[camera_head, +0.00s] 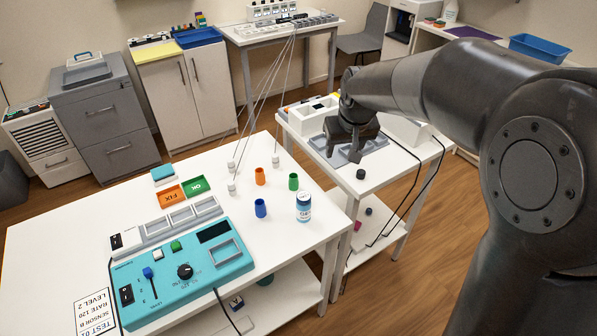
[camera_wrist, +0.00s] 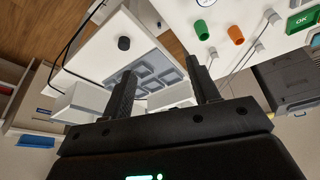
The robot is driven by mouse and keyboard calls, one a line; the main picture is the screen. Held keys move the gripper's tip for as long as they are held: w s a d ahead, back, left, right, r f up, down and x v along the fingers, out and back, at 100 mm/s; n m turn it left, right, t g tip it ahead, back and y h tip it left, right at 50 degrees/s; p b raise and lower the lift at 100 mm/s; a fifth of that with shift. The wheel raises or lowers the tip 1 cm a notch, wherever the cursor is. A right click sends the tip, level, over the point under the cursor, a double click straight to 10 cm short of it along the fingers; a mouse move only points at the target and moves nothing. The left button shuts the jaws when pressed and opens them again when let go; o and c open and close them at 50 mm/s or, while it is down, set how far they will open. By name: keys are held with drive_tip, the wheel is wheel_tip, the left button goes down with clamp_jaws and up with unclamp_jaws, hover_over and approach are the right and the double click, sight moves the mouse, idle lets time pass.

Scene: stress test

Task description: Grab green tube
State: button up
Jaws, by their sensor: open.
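The green tube (camera_head: 293,181) stands upright on the white table, to the right of the orange tube (camera_head: 260,176) and behind the blue tube (camera_head: 260,208). In the wrist view the green tube (camera_wrist: 201,29) shows near the top, next to the orange tube (camera_wrist: 236,34). My gripper (camera_head: 345,150) is above the small side table, to the right of and apart from the green tube. In the wrist view my gripper's two fingers (camera_wrist: 163,82) are spread with nothing between them.
A teal control box (camera_head: 180,270) fills the table's front left. A grey tray (camera_head: 350,150) lies under my gripper.

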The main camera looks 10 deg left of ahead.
drive_tip(key=n+g, duration=0.1)
drive_tip(key=n, duration=0.1)
hover_over(294, 182)
drive_tip(key=d, duration=0.1)
wheel_tip(294, 182, down, 13)
drive_tip(key=shift+y, duration=0.3)
drive_tip(key=x, duration=1)
drive_tip(key=shift+s+a+f, duration=0.1)
drive_tip(key=shift+s+f, duration=0.05)
drive_tip(key=shift+f, duration=0.2)
drive_tip(key=shift+c, duration=0.5)
drive_tip(key=c, duration=0.9)
